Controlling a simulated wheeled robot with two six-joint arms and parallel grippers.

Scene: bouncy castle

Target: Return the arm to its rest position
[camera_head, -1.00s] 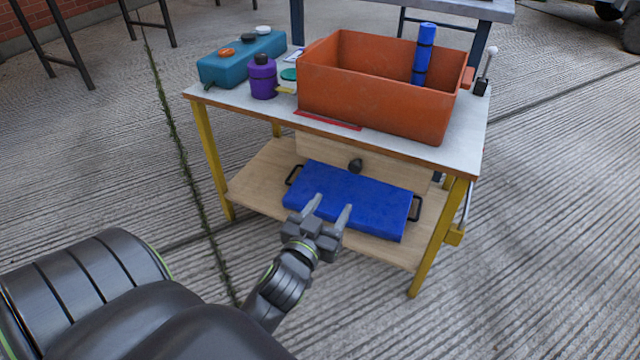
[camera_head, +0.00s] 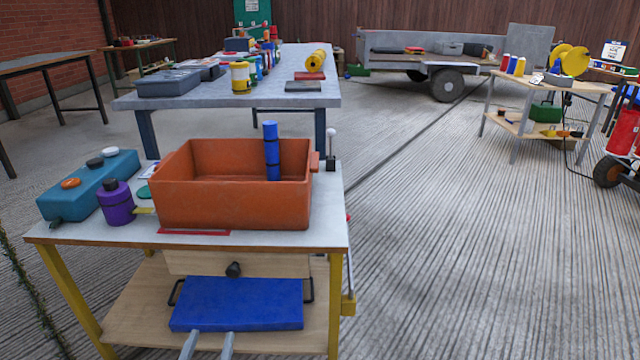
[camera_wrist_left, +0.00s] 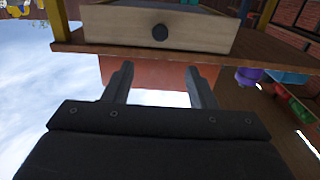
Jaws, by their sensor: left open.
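My left gripper (camera_head: 208,345) shows at the bottom edge of the head view, only its two grey fingers in frame, apart with nothing between them. The fingertips overlap the front edge of a blue case (camera_head: 240,302) with black side handles; I cannot tell whether they touch it. My right gripper is not in view.
The cart top (camera_head: 325,225) holds an orange bin (camera_head: 230,205) with a blue roll (camera_head: 271,150), a purple bottle (camera_head: 116,203) and a teal box (camera_head: 85,190). A grey table (camera_head: 215,98) stands behind. Open concrete floor (camera_head: 470,240) lies to the right.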

